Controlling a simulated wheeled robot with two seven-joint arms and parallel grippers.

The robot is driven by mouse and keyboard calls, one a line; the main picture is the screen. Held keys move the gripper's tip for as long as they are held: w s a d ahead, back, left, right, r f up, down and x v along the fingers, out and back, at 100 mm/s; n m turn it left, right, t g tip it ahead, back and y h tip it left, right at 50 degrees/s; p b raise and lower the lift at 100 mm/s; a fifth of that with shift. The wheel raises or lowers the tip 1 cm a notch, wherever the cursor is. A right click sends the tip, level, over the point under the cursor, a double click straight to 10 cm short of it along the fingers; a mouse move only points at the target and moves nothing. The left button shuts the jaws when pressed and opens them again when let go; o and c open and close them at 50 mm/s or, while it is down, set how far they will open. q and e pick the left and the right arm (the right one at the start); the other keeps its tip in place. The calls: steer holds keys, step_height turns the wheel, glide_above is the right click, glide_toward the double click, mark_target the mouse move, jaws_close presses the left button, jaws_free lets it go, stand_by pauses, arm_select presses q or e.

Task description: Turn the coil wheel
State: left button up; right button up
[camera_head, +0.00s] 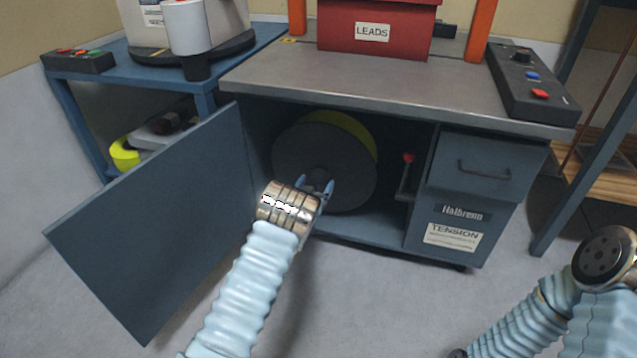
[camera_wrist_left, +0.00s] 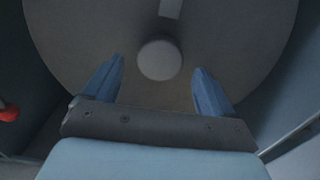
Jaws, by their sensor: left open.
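The coil wheel (camera_head: 350,165) is a large dark grey disc with a yellow part behind its upper rim, inside the open cabinet. In the left wrist view the wheel (camera_wrist_left: 70,45) fills most of the picture, with a round pale hub (camera_wrist_left: 159,60) at its middle. My left gripper (camera_head: 315,187) is in front of the wheel's lower middle. Its two blue fingers (camera_wrist_left: 160,85) are open, one on each side below the hub, with nothing between them. I cannot tell whether they touch the wheel. My right arm shows at the lower right; its fingers are not visible.
The cabinet door (camera_head: 155,225) stands open to the left of my left arm. A red-knobbed lever (camera_head: 406,170) is right of the wheel, beside the drawer (camera_head: 485,168). A red LEADS box (camera_head: 375,40) and a button panel (camera_head: 532,85) are on top. The floor in front is clear.

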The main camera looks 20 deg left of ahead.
mark_target(326, 164)
arm_select(q)
steer(key=shift+w, duration=1.45)
arm_select(e)
steer(key=shift+f, duration=0.35)
